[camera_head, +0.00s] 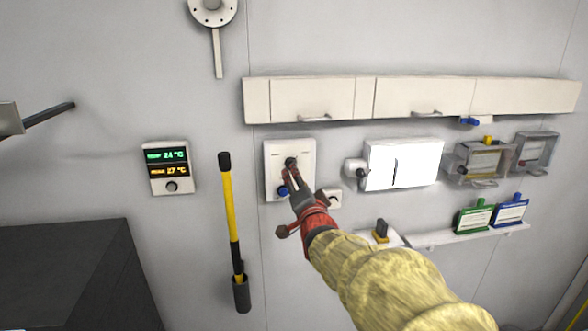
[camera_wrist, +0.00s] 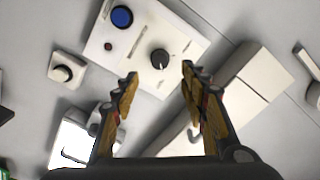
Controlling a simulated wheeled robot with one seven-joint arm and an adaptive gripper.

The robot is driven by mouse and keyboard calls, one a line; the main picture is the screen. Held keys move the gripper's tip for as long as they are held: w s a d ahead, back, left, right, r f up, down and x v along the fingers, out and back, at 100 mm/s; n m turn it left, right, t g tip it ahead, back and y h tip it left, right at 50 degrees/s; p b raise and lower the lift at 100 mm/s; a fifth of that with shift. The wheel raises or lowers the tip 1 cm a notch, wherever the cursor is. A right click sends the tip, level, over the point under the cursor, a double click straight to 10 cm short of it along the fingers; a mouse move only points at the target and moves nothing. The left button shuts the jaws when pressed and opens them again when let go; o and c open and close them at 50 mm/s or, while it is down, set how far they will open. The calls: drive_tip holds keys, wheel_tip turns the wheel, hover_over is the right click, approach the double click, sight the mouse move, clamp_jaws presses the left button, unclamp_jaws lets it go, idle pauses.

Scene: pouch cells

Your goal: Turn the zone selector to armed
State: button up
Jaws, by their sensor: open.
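A white wall panel (camera_head: 306,152) carries a black rotary knob (camera_head: 291,161), which I take to be the zone selector, and a blue button (camera_head: 283,191). In the wrist view the knob (camera_wrist: 160,59) shows a pale pointer mark, and the panel (camera_wrist: 190,45) also has a small red light (camera_wrist: 108,46). The panel's lettering is too small to read. My gripper (camera_head: 290,172) is in front of the panel. In the wrist view its fingers (camera_wrist: 160,73) are spread with the knob appearing between and just beyond the tips. Nothing is held, and contact cannot be told.
A small box with a knob (camera_head: 333,198) sits right of the panel. A bright white board (camera_head: 403,163) is farther right. Wall cabinets (camera_head: 312,98) run above. A thermostat (camera_head: 170,168) and a yellow-handled pole (camera_head: 231,205) are to the left.

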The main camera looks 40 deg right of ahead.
drive_tip(key=p+x, duration=0.2)
drive_tip(key=x, duration=0.5)
drive_tip(key=shift+w+d, duration=0.15)
drive_tip(key=shift+w, duration=0.1)
drive_tip(key=shift+c, duration=1.2)
clamp_jaws()
